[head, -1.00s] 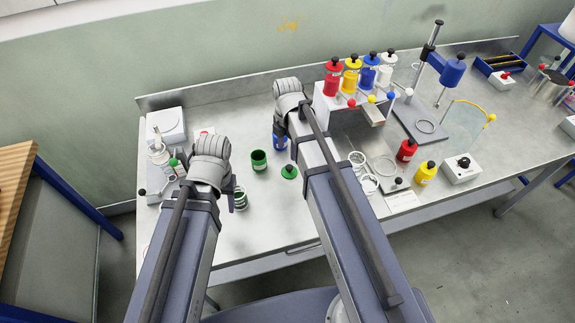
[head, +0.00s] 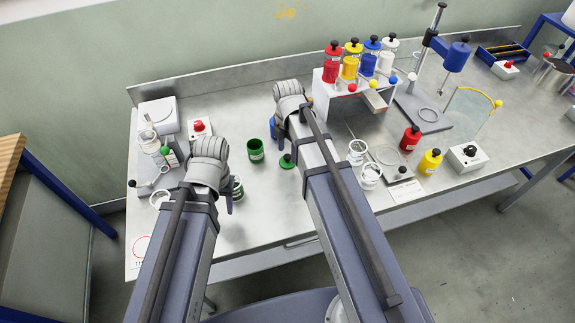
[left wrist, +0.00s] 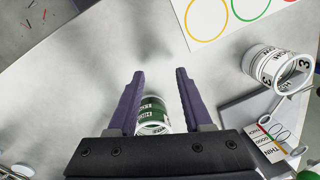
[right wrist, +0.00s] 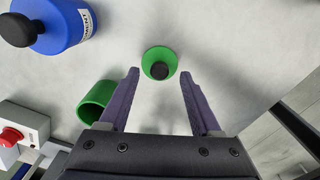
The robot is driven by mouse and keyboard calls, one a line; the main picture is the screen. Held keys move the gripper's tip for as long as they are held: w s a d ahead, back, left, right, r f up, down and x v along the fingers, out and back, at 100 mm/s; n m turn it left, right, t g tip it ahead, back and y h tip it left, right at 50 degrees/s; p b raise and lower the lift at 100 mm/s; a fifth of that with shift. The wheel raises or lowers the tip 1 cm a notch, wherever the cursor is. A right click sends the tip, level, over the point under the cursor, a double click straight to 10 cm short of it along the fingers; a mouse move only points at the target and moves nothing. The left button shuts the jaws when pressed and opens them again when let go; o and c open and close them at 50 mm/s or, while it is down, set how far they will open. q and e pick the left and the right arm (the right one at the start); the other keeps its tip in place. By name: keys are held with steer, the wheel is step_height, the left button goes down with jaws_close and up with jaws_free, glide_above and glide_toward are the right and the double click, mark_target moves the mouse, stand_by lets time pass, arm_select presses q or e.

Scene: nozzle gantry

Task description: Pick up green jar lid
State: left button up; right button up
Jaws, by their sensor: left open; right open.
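The green jar lid (head: 287,161), a green disc with a black knob, lies on the metal table, partly hidden by my right arm in the head view. In the right wrist view the lid (right wrist: 160,64) lies just beyond and between the open fingertips. My right gripper (right wrist: 160,75) is open and empty above the table. The green jar (head: 255,150) stands open left of the lid; it also shows in the right wrist view (right wrist: 96,100).
A blue bottle (right wrist: 62,22) with a black cap is near the lid. A box with a red button (head: 199,128) stands at the back left.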

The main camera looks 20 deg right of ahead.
steer(key=shift+f+b, duration=0.45)
steer(key=shift+f, duration=0.5)
steer(key=shift+r, duration=0.1)
steer(key=shift+c, duration=0.2)
jaws_close()
